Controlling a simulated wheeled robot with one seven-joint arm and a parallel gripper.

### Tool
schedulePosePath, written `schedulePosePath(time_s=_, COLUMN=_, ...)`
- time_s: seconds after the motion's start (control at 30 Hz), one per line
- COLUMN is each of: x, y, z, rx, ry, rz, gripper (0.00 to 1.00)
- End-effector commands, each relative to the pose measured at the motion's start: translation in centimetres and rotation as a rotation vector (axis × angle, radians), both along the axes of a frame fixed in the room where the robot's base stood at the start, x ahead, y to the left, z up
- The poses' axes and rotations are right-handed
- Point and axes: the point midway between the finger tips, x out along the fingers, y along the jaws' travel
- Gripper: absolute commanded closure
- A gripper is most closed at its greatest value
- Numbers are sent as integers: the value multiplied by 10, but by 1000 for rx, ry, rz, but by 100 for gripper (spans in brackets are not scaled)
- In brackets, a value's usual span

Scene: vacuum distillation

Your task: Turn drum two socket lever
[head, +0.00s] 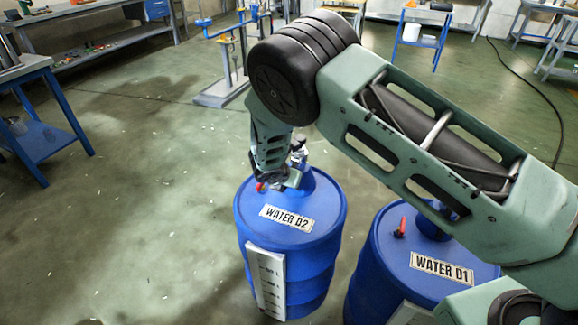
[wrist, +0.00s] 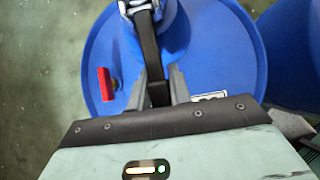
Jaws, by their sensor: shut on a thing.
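Drum two is a blue drum labelled WATER D2 (head: 290,262), standing upright below my arm in the head view. Its blue top (wrist: 215,60) fills much of the wrist view. A dark socket lever (wrist: 149,45) runs from a metal fitting at the top edge of the wrist view down between my fingers. My gripper (wrist: 160,80) is shut on this lever, just above the drum's top. In the head view, my gripper (head: 280,180) partly hides the lever and fitting. A small red handle (wrist: 105,84) lies to the left of my fingers, apart from them.
A second blue drum, labelled WATER D1 (head: 385,270), stands close at the right, with its own red handle (head: 402,228). A blue stand (head: 228,90) is behind drum two, and a blue table (head: 45,130) is at the left. The floor (head: 140,190) at left is clear.

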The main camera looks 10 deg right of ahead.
Motion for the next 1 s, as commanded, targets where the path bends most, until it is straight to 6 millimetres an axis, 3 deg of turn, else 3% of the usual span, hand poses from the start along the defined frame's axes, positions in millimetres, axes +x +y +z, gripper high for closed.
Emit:
schedulePosePath(time_s=0.03, x=-1, y=-1, z=13, rx=27, ry=30, rz=-7, gripper=100)
schedulePosePath(time_s=0.2, x=-3, y=1, z=19, rx=95, ry=125, rz=-7, gripper=100)
schedulePosePath(time_s=0.6, x=-5, y=4, z=26, rx=204, ry=277, rz=-2, gripper=100)
schedulePosePath(time_s=1.0, x=-6, y=4, z=25, rx=228, ry=314, rz=1, gripper=100)
